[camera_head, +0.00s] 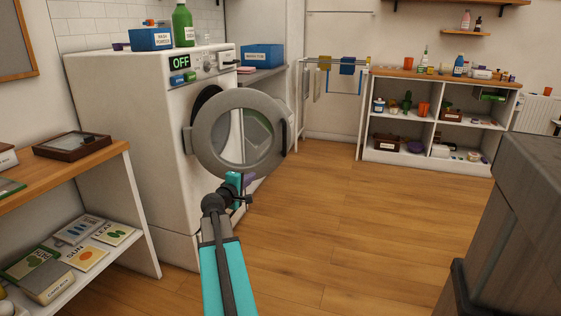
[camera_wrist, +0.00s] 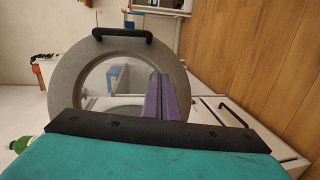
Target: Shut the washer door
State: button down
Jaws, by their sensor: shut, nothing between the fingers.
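The white washer (camera_head: 146,140) stands at the left with "OFF" on its display. Its round grey door (camera_head: 207,150) stands open, swung out from the dark opening (camera_head: 205,103), with a dark handle (camera_head: 284,138) on its right edge. My gripper (camera_head: 247,179) is shut and empty, low in front of the door's lower rim in the head view. In the wrist view the purple fingers (camera_wrist: 164,100) are together and overlap the door ring (camera_wrist: 68,85). The handle (camera_wrist: 122,36) is at the top there. I cannot tell whether the fingers touch the door.
A wooden-topped shelf (camera_head: 70,178) with cards and boxes stands close at the left. A grey block-like piece (camera_head: 525,215) fills the lower right. A white shelf unit (camera_head: 435,125) and a drying rack (camera_head: 335,75) stand at the back. The wooden floor (camera_head: 370,215) between is clear.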

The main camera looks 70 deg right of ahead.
jog(key=s+d+r+h+b, duration=0.1)
jog(key=s+d+r, duration=0.2)
jog(key=s+r, duration=0.1)
jog(key=shift+s+d+r+g+h+b, duration=0.3)
jog(key=shift+s+r+g+b, duration=0.1)
jog(key=shift+r, duration=0.25)
jog(key=shift+d, duration=0.15)
jog(key=d+b, duration=0.3)
jog(key=d, duration=1)
jog(key=shift+s+d+b, duration=0.15)
jog(key=shift+d+b, duration=0.2)
jog(key=shift+b, duration=0.05)
